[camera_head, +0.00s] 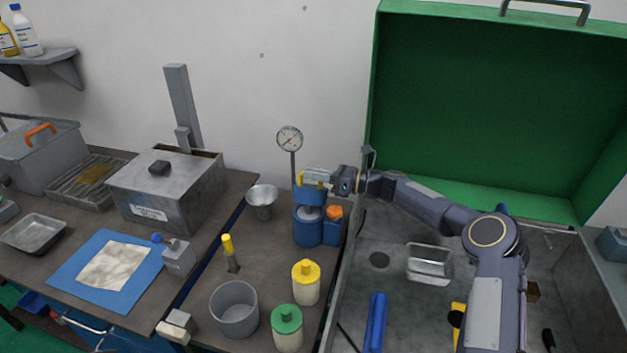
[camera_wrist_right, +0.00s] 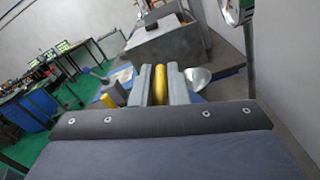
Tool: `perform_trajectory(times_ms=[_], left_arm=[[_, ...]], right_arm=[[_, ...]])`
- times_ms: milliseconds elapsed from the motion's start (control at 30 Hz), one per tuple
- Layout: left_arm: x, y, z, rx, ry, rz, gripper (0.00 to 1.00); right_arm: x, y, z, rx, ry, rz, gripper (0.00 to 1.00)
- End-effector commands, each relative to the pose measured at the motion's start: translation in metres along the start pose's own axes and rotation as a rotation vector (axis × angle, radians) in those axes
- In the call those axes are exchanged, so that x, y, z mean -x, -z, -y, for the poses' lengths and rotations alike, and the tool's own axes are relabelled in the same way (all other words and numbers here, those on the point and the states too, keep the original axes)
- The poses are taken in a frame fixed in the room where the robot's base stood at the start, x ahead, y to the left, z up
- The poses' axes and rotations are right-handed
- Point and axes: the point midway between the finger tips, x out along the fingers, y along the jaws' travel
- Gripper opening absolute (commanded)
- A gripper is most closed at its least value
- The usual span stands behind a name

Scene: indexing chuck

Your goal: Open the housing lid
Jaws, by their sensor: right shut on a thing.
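The blue round housing (camera_head: 307,232) stands near the back of the middle bench. Its blue lid (camera_head: 309,195) shows above it, with a pale grey part (camera_head: 309,213) visible between them, so the lid looks raised from the housing. My right gripper (camera_head: 316,178) reaches in from the right at the lid's top and is shut on a yellow handle. In the right wrist view the yellow handle (camera_wrist_right: 160,86) lies between the two grey fingers. The fingers cover part of it. My left gripper is not in view.
A dial gauge (camera_head: 289,139) on a post stands behind the housing. An orange-topped blue block (camera_head: 334,230) is beside it on the right. A metal cup (camera_head: 262,202) stands to the left. Yellow (camera_head: 306,284) and green (camera_head: 287,327) jars stand in front. A large open green lid (camera_head: 470,110) rises at right.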

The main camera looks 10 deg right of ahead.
Motion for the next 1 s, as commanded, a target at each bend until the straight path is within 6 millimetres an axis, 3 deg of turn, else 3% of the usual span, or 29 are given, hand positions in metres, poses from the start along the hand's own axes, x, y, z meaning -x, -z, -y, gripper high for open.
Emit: perform_trajectory(times_ms=[667,700,800,1000], left_arm=[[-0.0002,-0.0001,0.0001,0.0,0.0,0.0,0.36],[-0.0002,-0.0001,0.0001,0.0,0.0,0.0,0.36],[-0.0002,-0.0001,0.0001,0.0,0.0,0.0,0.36],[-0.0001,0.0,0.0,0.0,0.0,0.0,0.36]], right_arm=[[0.0015,-0.0011,0.0096,0.002,0.007,-0.003,0.0],[0.0016,-0.0009,0.0097,0.002,0.007,-0.003,0.18],[0.0015,-0.001,0.0094,0.002,0.006,-0.003,0.31],[0.001,-0.0023,0.0084,0.002,0.004,-0.002,0.34]])
